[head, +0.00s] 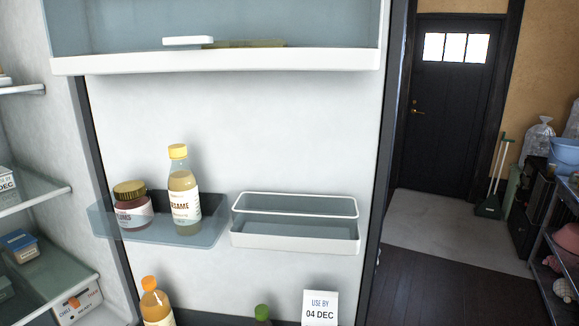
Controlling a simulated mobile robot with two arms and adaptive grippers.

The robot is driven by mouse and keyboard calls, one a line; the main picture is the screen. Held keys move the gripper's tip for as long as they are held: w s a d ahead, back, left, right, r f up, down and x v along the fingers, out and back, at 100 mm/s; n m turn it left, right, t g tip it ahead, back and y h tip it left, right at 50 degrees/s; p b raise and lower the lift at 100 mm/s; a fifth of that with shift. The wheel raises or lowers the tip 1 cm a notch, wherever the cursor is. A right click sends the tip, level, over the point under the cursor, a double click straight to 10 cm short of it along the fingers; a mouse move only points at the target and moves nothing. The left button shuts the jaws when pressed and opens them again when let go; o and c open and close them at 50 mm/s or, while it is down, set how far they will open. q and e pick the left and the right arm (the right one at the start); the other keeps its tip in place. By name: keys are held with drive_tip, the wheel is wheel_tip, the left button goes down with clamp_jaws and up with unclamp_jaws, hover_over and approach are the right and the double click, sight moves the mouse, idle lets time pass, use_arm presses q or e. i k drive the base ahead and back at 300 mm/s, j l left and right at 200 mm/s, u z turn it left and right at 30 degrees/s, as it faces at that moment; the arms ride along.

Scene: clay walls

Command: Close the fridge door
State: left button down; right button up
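The fridge door (240,130) stands open and fills the middle of the head view, with its white inner face toward me. The dark edge of the door (379,200) runs down its right side. The fridge interior (40,150) shows at the far left with its shelves. The door meets the fridge body along a dark strip at the left. The outer face and any handle are hidden. Neither of my grippers is in view.
Door bins hold a jar (133,205), a sesame bottle (183,190) and an orange-capped bottle (155,302). A white bin (295,240) looks empty. Right of the door are open floor (450,280), a dark house door (450,110) and a cluttered rack (560,240).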

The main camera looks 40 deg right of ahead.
sight(317, 119)
drive_tip(key=l+u, duration=0.15)
drive_tip(key=l, duration=0.25)
drive_tip(key=k+l+u, duration=0.2)
drive_tip(key=l, duration=0.2)
drive_tip(key=l+u, duration=0.15)
drive_tip(key=l, duration=0.3)
drive_tip(key=k+l+u, duration=0.2)
drive_tip(key=l, duration=0.2)
drive_tip(key=l+u, duration=0.15)
drive_tip(key=l, duration=0.2)
drive_tip(key=k+l+u, duration=0.2)
drive_tip(key=l, duration=0.15)
drive_tip(key=k+l+u, duration=0.15)
drive_tip(key=l, duration=0.2)
drive_tip(key=i+l+u, duration=0.15)
drive_tip(key=l, duration=0.4)
drive_tip(key=l+u, duration=0.15)
drive_tip(key=l, duration=0.35)
drive_tip(key=i+l+u, duration=0.2)
drive_tip(key=l, duration=0.4)
drive_tip(key=k, duration=0.4)
